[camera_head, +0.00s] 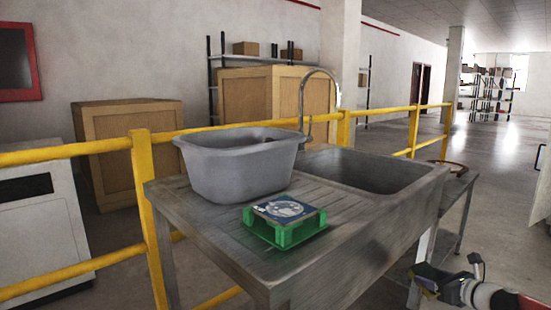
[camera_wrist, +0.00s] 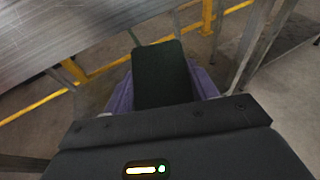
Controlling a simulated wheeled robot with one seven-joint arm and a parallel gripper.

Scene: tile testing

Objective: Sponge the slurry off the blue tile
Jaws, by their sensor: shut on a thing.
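The blue tile (camera_head: 259,207) lies flat on a green stand (camera_head: 262,230) on the ridged drainboard of the sink unit. A pale grey-white smear of slurry (camera_head: 287,208) covers much of its top. My gripper (camera_head: 424,279) is low at the right, beyond the sink's front side and well apart from the tile. In the wrist view my gripper (camera_wrist: 160,72) is shut on a purple sponge (camera_wrist: 206,82), which shows on both sides of the dark finger. The finger hides the sponge's middle. The tile is not in the wrist view.
A grey basin (camera_head: 240,170) stands on the drainboard behind the tile; its inside is mostly hidden. The empty-looking metal sink (camera_head: 375,172) and a curved tap (camera_head: 303,105) are to its right. A yellow railing (camera_head: 150,215) runs behind. The drainboard's front strip is clear.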

